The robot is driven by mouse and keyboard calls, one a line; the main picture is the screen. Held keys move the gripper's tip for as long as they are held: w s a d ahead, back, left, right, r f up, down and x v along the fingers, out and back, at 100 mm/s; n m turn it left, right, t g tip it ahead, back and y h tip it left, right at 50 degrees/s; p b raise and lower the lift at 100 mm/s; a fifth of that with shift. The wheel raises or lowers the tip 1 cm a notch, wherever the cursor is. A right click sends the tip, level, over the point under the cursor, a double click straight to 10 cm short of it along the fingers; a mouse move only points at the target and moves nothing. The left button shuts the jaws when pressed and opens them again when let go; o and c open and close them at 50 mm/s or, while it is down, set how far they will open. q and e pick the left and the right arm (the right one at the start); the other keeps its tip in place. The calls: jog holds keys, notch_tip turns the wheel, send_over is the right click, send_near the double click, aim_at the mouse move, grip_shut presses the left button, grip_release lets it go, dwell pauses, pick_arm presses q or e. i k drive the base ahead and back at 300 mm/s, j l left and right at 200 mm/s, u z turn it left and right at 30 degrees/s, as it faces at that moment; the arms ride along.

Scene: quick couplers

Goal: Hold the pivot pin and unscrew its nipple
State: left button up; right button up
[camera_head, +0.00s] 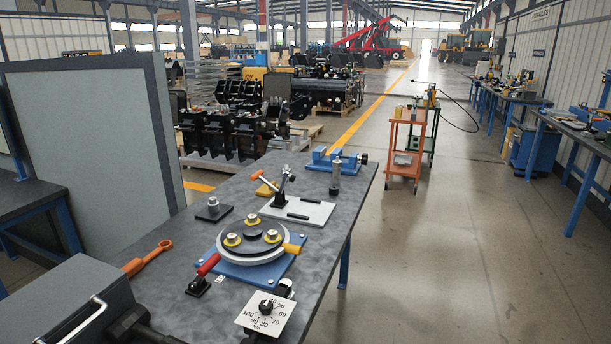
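An upright grey metal cylinder (335,179), which looks like the pivot pin, stands near the right edge of the workbench, just in front of the blue vise. A narrower piece shows at its top; it is too small to tell whether this is the nipple. Neither of my grippers can be made out in the head view, and nothing is seen touching the cylinder.
On the workbench (340,222) are a blue vise (321,163), a white plate (318,212) with a clamp, a round fixture on a blue base (238,272), an orange wrench (150,257) and a dial card (272,322). A grey box (65,295) fills the lower left.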

aim_at(336, 172)
jog(key=i+l+u, duration=0.5)
jog(key=l, duration=0.15)
jog(key=l+u, duration=0.2)
jog(key=l, duration=0.15)
